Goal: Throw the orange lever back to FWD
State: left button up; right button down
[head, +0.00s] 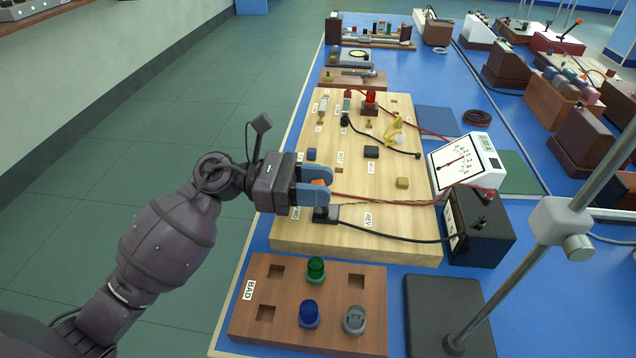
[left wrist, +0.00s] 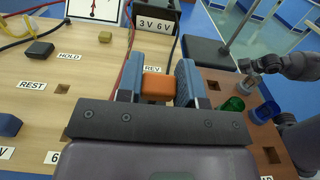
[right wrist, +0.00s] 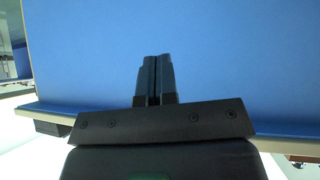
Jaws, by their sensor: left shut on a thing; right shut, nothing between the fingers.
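The orange lever (left wrist: 158,88) sits between the two blue-grey fingers of my left gripper (left wrist: 158,82), which is shut on it. In the head view only a bit of orange (head: 319,182) shows between the fingers of my left gripper (head: 314,184). The lever's black base (head: 326,214) is just below the fingers on the wooden board. The REV label (head: 368,219) is to the right of the base. A label at the board's left edge is partly hidden by the gripper. My right gripper (right wrist: 155,80) is shut and empty, in front of a plain blue surface.
The pale wooden board (head: 290,238) carries red and black leads running to a meter (head: 466,162) and a dark battery box (head: 480,232). A brown block (head: 280,335) with green and blue caps is in front. A stand rod (head: 600,180) rises at right.

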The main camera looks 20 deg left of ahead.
pick_arm(q)
jog(key=shift+a+f+b, duration=0.1)
jog(key=shift+f+b, duration=0.2)
jog(key=shift+a+f+h+b, duration=0.15)
jog(key=shift+h+b, duration=0.15)
jog(key=shift+h, duration=0.1)
jog(key=shift+a, duration=0.1)
jog(key=shift+s+a+r+h+b, duration=0.1)
jog(key=shift+r+h+b, duration=0.2)
jog(key=shift+h+b, duration=0.1)
pick_arm(e)
jog(key=shift+w+a+n, duration=0.25)
jog(key=shift+w+n, duration=0.05)
jog(key=shift+w, duration=0.3)
pick_arm(q)
jog(key=o, duration=0.9)
jog(key=shift+o, duration=0.2)
pick_arm(e)
jog(key=shift+s+f, duration=0.2)
